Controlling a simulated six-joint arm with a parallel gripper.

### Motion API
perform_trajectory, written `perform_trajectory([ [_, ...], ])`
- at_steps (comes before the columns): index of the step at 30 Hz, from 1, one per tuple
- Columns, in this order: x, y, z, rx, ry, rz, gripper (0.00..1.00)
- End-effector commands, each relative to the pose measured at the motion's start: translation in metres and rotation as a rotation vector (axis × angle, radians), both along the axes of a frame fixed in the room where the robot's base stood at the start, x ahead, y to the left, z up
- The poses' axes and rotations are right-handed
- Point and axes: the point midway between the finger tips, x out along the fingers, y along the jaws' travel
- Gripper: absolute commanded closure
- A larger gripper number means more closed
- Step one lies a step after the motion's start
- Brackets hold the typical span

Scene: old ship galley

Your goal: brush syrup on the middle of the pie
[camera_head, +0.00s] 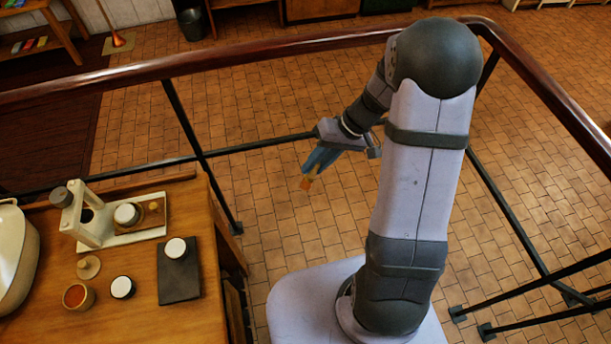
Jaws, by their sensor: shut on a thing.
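My gripper (318,163) is held out over the floor, right of the wooden counter, with its blue fingers pointing down and left. It is shut on a small orange-brown thing (307,183) whose tip shows below the fingers; I cannot tell if it is a brush. A small wooden cup (77,295) with orange-red contents, possibly syrup, stands at the counter's left front. A wooden lid-like disc (88,266) lies behind it. I cannot pick out a pie with certainty. A round white-topped thing (176,248) sits on a dark slab (180,285).
The counter (150,325) also holds a white-topped round thing (122,287), a pale stand (95,238) with another beside it, and a cream vessel (14,255) at the left edge. A railing (260,50) runs behind; open tiled floor lies beyond.

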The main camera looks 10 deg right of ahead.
Motion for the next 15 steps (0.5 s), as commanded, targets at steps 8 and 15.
perform_trajectory([
  [8,0.008,0.007,0.001,0.003,-0.011,0.016,1.0],
  [15,0.047,0.051,0.008,0.023,-0.069,0.096,1.0],
])
